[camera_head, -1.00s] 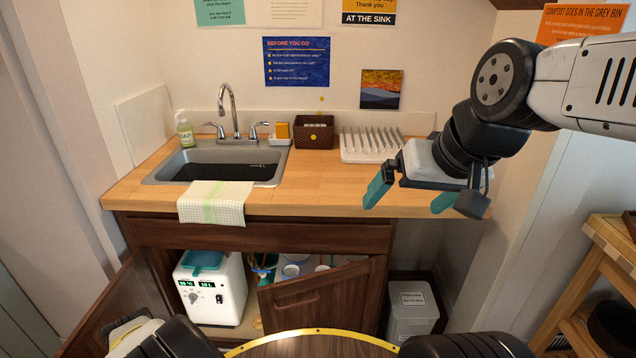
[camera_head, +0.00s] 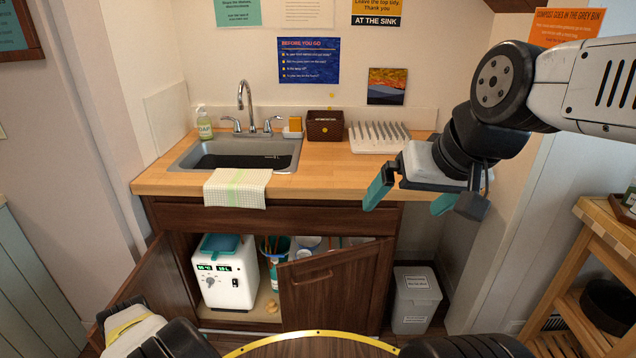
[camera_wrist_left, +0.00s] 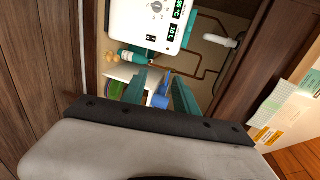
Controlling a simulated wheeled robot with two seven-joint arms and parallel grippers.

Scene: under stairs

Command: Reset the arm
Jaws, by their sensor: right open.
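My right gripper (camera_head: 410,196) hangs at the right in the head view, over the right end of the wooden counter (camera_head: 335,184). Its teal fingers are spread apart with nothing between them. My left gripper (camera_wrist_left: 163,95) shows in the left wrist view, with its two teal fingers apart and a gap between them. The fingers point toward the open cabinet, where a white appliance (camera_wrist_left: 150,22) and small items lie beyond. I see no object held. In the head view the left fingers are not visible; only part of my left arm shows at the bottom left.
The cabinet doors stand open, the right door (camera_head: 335,290) jutting forward. The white appliance (camera_head: 222,275) stands inside. A grey bin (camera_head: 414,300) is right of the cabinet, and a wooden shelf unit (camera_head: 565,300) is at far right. The sink (camera_head: 240,155) and drying rack (camera_head: 377,138) occupy the counter.

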